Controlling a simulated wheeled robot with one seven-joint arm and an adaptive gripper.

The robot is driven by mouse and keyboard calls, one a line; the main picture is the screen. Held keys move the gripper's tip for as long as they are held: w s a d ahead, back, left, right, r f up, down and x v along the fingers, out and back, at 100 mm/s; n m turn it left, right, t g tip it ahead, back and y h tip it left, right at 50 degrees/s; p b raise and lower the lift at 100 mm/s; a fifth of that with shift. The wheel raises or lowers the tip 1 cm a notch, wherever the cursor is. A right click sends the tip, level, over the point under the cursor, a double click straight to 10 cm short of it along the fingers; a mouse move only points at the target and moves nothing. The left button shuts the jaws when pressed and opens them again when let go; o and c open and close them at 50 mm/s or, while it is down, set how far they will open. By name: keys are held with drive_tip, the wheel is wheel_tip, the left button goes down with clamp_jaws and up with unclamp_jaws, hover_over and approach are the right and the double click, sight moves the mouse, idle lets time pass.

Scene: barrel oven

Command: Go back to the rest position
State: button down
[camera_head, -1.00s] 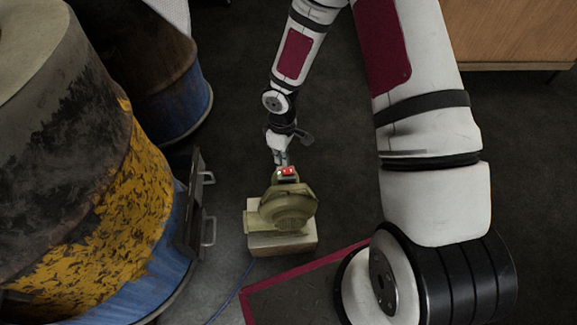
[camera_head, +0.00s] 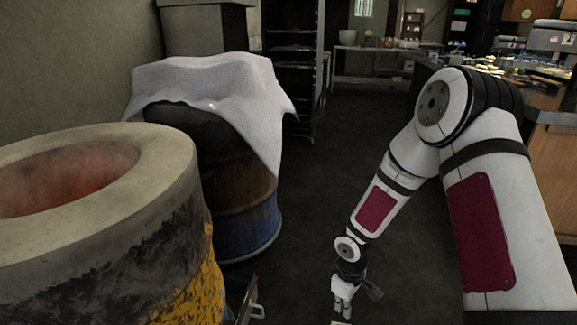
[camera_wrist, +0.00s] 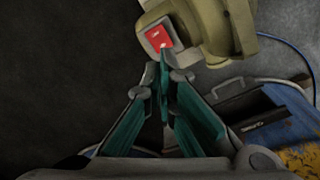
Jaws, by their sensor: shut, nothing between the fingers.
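My gripper (camera_head: 343,308) hangs low over the dark floor at the bottom of the head view, pointing down. In the wrist view my gripper (camera_wrist: 164,58) is shut, its teal fingers together and empty. The fingertips are right by the red switch (camera_wrist: 159,37) on an olive-green blower (camera_wrist: 217,22). I cannot tell whether they touch it. In the head view the blower is almost wholly below the frame.
A barrel oven (camera_head: 165,205) with a glowing opening stands at the left. Behind it is a blue-brown barrel (camera_head: 245,215) under a white cloth (camera_head: 215,85). A rack (camera_head: 292,60) and table (camera_head: 372,52) stand far back. Wooden cabinets (camera_head: 553,165) are at right. The middle floor is clear.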

drive_tip(key=s+d+r+m+h, duration=0.1)
drive_tip(key=s+d+r+m, duration=0.15)
drive_tip(key=r, duration=0.55)
drive_tip(key=s+d+r+m+h, duration=0.1)
drive_tip(key=s+d+r, duration=0.15)
drive_tip(key=r, duration=0.65)
drive_tip(key=s+d+r+m+h, duration=0.15)
drive_tip(key=s+r, duration=0.25)
drive_tip(key=r, duration=0.4)
drive_tip(key=s+a+r+m+y, duration=0.25)
drive_tip(key=s+r, duration=0.35)
drive_tip(key=s, duration=0.6)
drive_tip(key=s+a+r+m+y, duration=0.1)
drive_tip(key=s+a+r+m, duration=0.3)
drive_tip(key=s, duration=0.9)
wheel_tip(320, 180, up, 36)
drive_tip(key=d+n+t+p, duration=0.1)
drive_tip(key=t+p, duration=0.3)
drive_tip(key=p, duration=2.9)
drive_tip(key=shift+w+d+n, duration=0.2)
drive_tip(key=shift+w+n, duration=0.1)
drive_tip(key=shift+n, duration=0.55)
